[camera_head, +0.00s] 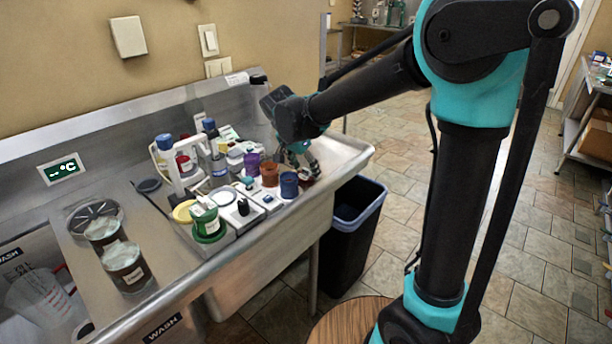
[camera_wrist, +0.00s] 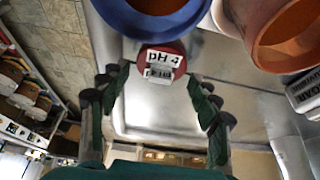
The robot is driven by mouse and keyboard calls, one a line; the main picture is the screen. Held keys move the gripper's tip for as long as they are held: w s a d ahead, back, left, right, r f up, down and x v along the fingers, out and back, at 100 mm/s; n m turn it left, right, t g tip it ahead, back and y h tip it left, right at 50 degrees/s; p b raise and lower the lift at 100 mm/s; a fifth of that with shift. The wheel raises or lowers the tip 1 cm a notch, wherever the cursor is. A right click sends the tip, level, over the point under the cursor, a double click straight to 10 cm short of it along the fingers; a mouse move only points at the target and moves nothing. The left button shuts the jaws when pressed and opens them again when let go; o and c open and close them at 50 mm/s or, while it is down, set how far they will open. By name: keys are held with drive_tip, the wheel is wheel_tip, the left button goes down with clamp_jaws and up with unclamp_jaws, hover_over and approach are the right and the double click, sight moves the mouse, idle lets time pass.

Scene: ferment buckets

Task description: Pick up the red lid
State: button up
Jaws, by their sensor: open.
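The red lid (camera_wrist: 143,61) is a small round disc with a white "pH 4" label. In the wrist view it lies on the steel counter, just below the blue bucket (camera_wrist: 152,22). My gripper (camera_wrist: 155,86) is open, its green-padded fingers spread to the left and right of the lid, with nothing held between them. In the head view my gripper (camera_head: 299,158) hangs low over the right end of the counter. A dark red edge of the lid (camera_head: 309,182) shows under it, beside the blue bucket (camera_head: 289,187); the rest is hidden.
An orange-brown bucket (camera_head: 270,176) and a purple one (camera_head: 252,164) stand left of the blue bucket. Bottles, boxes and a green tub (camera_head: 207,222) crowd farther left. The counter's raised edge (camera_head: 352,158) is close on the right. A black bin (camera_head: 350,230) stands below.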

drive_tip(key=shift+w+d+f, duration=0.1)
drive_tip(key=shift+w+f, duration=0.05)
drive_tip(key=shift+f, duration=0.2)
drive_tip(key=shift+c, duration=0.2)
drive_tip(key=c, duration=0.5)
drive_tip(key=shift+r, duration=0.15)
drive_tip(key=shift+c, duration=0.3)
